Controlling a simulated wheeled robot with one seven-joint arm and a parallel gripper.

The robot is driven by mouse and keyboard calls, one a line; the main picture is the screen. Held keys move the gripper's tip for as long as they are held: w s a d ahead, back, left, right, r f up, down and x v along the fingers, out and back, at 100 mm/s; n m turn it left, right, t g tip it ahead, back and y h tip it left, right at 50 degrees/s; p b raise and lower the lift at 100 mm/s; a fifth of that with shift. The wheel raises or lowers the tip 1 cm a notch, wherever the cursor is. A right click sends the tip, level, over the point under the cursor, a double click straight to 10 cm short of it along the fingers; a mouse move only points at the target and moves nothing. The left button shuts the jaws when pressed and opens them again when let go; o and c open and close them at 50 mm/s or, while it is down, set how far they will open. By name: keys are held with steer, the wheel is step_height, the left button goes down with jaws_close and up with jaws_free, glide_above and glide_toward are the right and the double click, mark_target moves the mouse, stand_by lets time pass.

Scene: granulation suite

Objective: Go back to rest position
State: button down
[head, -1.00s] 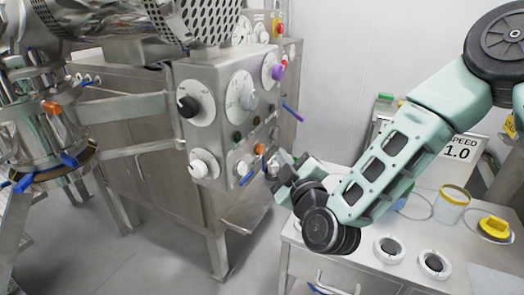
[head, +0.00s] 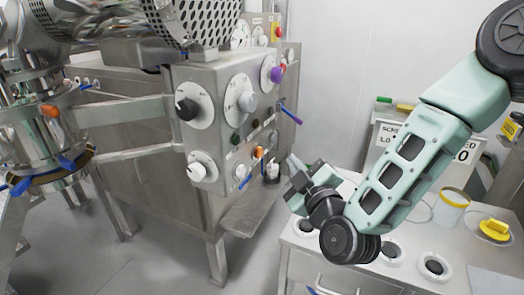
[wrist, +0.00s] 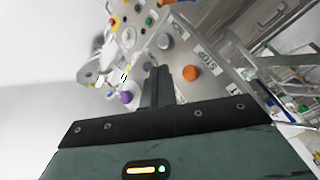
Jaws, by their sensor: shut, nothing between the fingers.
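My gripper (head: 297,172) is in front of the right side of the steel control panel (head: 222,125), apart from it, at the end of my pale green arm. In the wrist view, the fingers (wrist: 163,80) are together with nothing between them. They point towards the panel face, with an orange knob (wrist: 166,41) and a purple knob (wrist: 127,97) near them. The head view shows the panel's black knob (head: 188,108), white knob (head: 198,171) and purple knob (head: 277,73).
A white-topped bench (head: 304,243) stands under my arm. It bears a clear cup with a yellow rim (head: 450,207), a yellow part (head: 494,229) and round black-and-white pieces (head: 434,265). A steel vessel (head: 40,140) stands at the left. The floor (head: 150,255) in front is clear.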

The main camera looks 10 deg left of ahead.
steer(key=s+a+f+g, duration=0.2)
steer(key=s+f+g, duration=0.1)
steer(key=s+g, duration=0.7)
steer(key=s+d+r+m+g+h, duration=0.1)
steer(key=s+d+m+g+h, duration=0.2)
steer(key=s+d, duration=0.4)
steer(key=s+d+r+m+g+h, duration=0.1)
steer(key=s+d+m+g+h, duration=0.3)
steer(key=s+d, duration=0.3)
steer(key=s, duration=0.5)
steer(key=shift+d+r, duration=0.15)
steer(key=shift+w, duration=0.1)
stand_by(0.6)
